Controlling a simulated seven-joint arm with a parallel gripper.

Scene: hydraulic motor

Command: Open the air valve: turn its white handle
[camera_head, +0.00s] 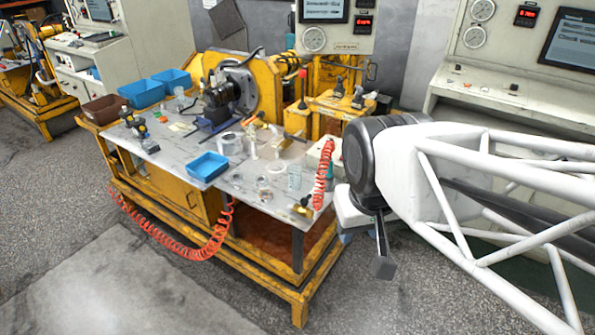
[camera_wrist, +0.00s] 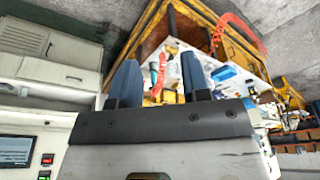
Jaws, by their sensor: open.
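My gripper (camera_head: 372,250) is at the right end of the workbench, beyond its edge, hanging from my white arm. In the wrist view its two blue-grey fingers (camera_wrist: 158,78) stand wide apart with nothing between them, pointing toward the bench. A small brass-coloured fitting (camera_head: 303,206) sits at the bench's near right corner, close to the lower end of a red coiled hose (camera_head: 322,178). It may be the air valve, but it is too small to tell. I cannot make out a white handle. The red hose also shows in the wrist view (camera_wrist: 154,74), beyond the fingers.
The yellow-framed workbench (camera_head: 245,198) carries a blue tray (camera_head: 207,167), a black motor (camera_head: 218,100) and several loose parts. Another red coiled hose (camera_head: 205,247) hangs at its front. A control cabinet (camera_head: 480,100) stands behind my arm. The floor in front is clear.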

